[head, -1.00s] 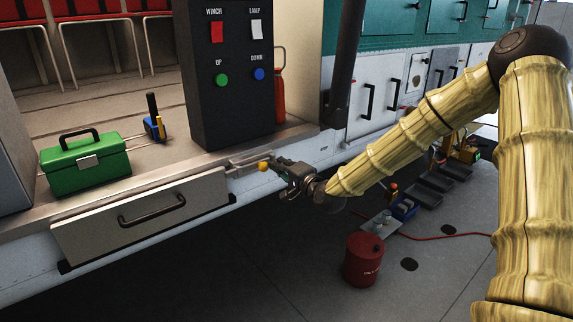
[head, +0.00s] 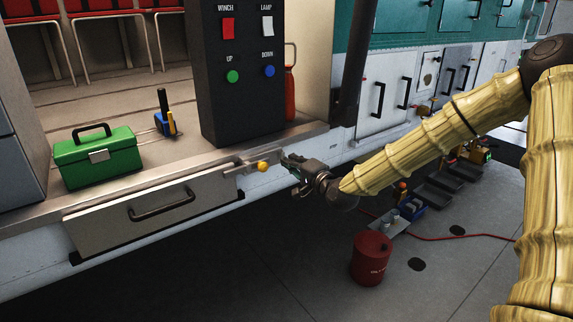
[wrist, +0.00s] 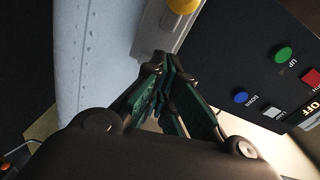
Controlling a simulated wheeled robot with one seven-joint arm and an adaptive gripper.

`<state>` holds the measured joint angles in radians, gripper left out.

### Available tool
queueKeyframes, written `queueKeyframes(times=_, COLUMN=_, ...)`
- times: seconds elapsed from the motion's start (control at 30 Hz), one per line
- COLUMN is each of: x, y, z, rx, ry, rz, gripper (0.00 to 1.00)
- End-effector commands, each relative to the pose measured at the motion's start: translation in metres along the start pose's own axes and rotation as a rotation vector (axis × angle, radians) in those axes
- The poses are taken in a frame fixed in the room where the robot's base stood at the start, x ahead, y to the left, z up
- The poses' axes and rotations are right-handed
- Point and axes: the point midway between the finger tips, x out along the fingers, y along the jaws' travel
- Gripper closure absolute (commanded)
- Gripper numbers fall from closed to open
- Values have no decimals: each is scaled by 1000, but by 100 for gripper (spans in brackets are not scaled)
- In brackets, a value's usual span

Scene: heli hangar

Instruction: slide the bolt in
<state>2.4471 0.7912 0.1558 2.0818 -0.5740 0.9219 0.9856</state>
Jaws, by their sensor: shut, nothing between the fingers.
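The bolt is a grey metal bar with a yellow knob (head: 263,166), mounted at the right end of the drawer front (head: 150,210), under the sill. The knob also shows at the top edge of the wrist view (wrist: 183,4). My gripper (head: 286,160) is just right of the knob, apart from it, with its fingers pointing left towards it. In the wrist view my gripper (wrist: 163,66) has its dark green fingers together and empty, just below the knob. How far the bar reaches into its catch is too small to tell.
The black control panel (head: 245,105) with buttons and switches stands right above the bolt. A green toolbox (head: 97,162) sits on the sill to the left. A red drum (head: 370,258) stands on the floor. There is open space below and right of my gripper.

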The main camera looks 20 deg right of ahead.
Motion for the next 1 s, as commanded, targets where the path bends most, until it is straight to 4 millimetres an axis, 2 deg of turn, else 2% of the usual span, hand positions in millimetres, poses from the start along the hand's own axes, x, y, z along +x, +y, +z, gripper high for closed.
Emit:
queueKeyframes(times=0.6, x=-82, y=0, z=-2, rx=1, ry=0, rz=0, gripper=100)
queueKeyframes(times=0.8, x=-96, y=0, z=-2, rx=0, ry=0, rz=0, gripper=100)
queueKeyframes(times=1.0, x=-100, y=0, z=-1, rx=0, ry=-1, rz=0, gripper=100)
